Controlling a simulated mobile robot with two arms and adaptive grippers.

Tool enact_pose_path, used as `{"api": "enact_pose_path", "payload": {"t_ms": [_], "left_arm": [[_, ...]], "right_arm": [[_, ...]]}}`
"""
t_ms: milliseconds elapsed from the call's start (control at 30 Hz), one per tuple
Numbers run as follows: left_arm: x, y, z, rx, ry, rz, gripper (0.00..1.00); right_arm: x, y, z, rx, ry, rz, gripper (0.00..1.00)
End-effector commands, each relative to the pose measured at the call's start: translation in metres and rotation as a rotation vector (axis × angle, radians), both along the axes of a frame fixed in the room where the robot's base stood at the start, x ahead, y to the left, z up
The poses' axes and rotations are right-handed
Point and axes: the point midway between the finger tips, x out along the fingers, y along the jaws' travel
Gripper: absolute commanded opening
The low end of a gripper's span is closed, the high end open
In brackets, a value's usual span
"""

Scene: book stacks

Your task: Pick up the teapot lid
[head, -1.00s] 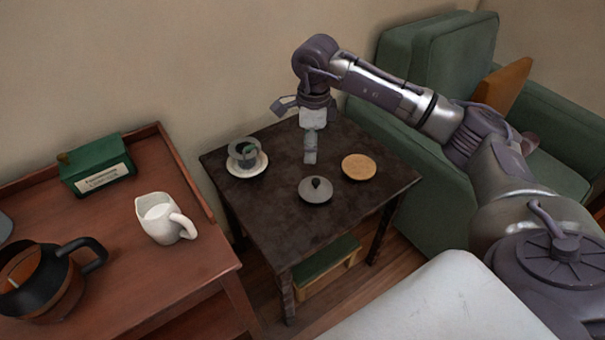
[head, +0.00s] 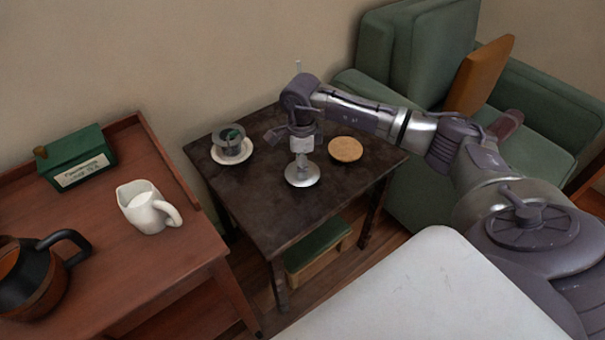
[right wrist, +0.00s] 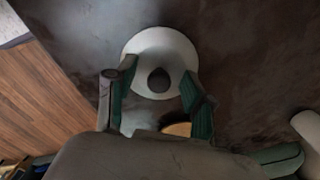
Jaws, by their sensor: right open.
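The teapot lid (head: 302,181) is a round grey disc lying on the dark square table (head: 262,212). My right gripper (head: 301,164) is directly above it and hides the knob and much of the lid's top. In the right wrist view the lid (right wrist: 161,42) looks pale, with a dark round knob (right wrist: 158,79) in its middle. There the open right gripper (right wrist: 157,84) has one finger on either side of the knob. I cannot tell whether the fingers touch the lid. My left gripper is not in view.
A round tan coaster (head: 345,149) lies right of the lid. A cup (head: 230,142) on a saucer (head: 229,160) stands left of it. A white jug (head: 147,206), green box (head: 76,158) and dark pot (head: 30,275) stand on the brown side table. A green armchair (head: 420,60) is behind.

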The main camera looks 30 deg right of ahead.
Motion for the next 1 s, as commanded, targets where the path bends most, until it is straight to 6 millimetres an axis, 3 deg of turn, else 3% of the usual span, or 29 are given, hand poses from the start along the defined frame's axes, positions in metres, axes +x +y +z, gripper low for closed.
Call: {"api": "enact_pose_path", "payload": {"t_ms": [300,633,1000], "left_arm": [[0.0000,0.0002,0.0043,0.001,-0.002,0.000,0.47],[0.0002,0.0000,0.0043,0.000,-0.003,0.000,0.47],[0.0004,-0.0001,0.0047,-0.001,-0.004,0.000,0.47]], "right_arm": [[0.0000,0.0001,-0.0076,-0.001,-0.001,0.001,0.53],[-0.0002,0.0001,-0.0077,-0.001,0.001,0.001,0.00],[-0.0002,-0.0001,-0.0056,-0.001,0.001,0.000,0.00]]}}
